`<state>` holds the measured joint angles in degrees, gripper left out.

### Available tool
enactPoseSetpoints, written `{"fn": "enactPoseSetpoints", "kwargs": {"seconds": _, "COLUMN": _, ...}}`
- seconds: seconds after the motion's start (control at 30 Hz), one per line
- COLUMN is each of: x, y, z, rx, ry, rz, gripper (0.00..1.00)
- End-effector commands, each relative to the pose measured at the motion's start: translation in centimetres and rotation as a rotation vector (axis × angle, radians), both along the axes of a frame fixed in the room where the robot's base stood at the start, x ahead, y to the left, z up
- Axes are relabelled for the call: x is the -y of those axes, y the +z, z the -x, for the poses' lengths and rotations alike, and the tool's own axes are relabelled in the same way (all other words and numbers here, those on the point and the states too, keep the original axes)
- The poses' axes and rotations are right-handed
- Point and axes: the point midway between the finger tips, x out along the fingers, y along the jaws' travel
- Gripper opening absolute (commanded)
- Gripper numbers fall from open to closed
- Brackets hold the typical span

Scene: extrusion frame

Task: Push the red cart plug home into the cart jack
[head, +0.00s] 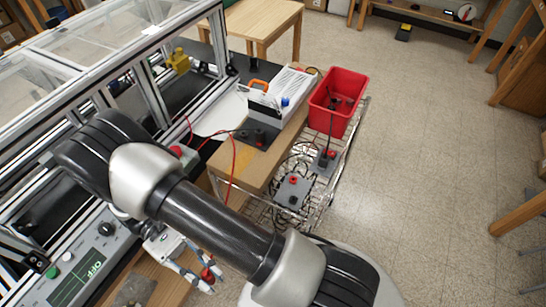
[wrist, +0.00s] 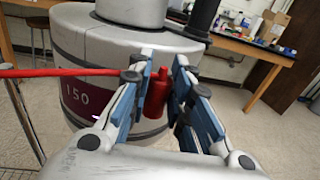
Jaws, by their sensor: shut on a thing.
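My gripper (head: 205,279) hangs low near the bottom of the head view, left of the cart. It is shut on the red plug (head: 208,274). In the wrist view the red plug (wrist: 155,92) sits between the blue finger pads of my gripper (wrist: 164,62), and a red cable runs off to the left. Two grey boxes with red parts sit on the wire cart (head: 318,222): a front box (head: 292,191) and a rear box (head: 326,162). I cannot tell which one carries the cart jack. The plug is well apart from both.
A red bin (head: 337,103) stands at the cart's far end. A wooden bench (head: 240,165) with a white unit beside the cart holds a dark box with a red cable. The framed enclosure (head: 100,45) fills the left. Open floor (head: 440,160) lies right.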

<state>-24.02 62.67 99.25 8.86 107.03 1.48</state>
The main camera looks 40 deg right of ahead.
Motion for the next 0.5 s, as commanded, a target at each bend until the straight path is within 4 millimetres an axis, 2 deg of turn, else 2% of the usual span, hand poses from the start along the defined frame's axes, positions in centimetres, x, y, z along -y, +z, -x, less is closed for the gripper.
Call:
{"fn": "enactPoseSetpoints", "kwargs": {"seconds": 0.03, "x": -0.4, "y": 0.2, "z": 0.1, "rx": -0.004, "ry": -0.147, "rz": 0.001, "gripper": 0.00}}
{"fn": "enactPoseSetpoints", "kwargs": {"seconds": 0.13, "x": -1.9, "y": 0.6, "z": -0.5, "rx": -0.008, "ry": -0.432, "rz": 0.000, "gripper": 0.00}}
{"fn": "enactPoseSetpoints", "kwargs": {"seconds": 0.27, "x": -3.7, "y": 1.3, "z": -3.2, "rx": -0.016, "ry": -0.812, "rz": -0.001, "gripper": 0.00}}
{"fn": "enactPoseSetpoints", "kwargs": {"seconds": 0.37, "x": -4.1, "y": 1.8, "z": -6.7, "rx": -0.021, "ry": -1.108, "rz": -0.003, "gripper": 0.00}}
{"fn": "enactPoseSetpoints", "kwargs": {"seconds": 0.5, "x": -2.6, "y": 2.4, "z": -12.7, "rx": -0.030, "ry": -1.519, "rz": -0.007, "gripper": 0.00}}
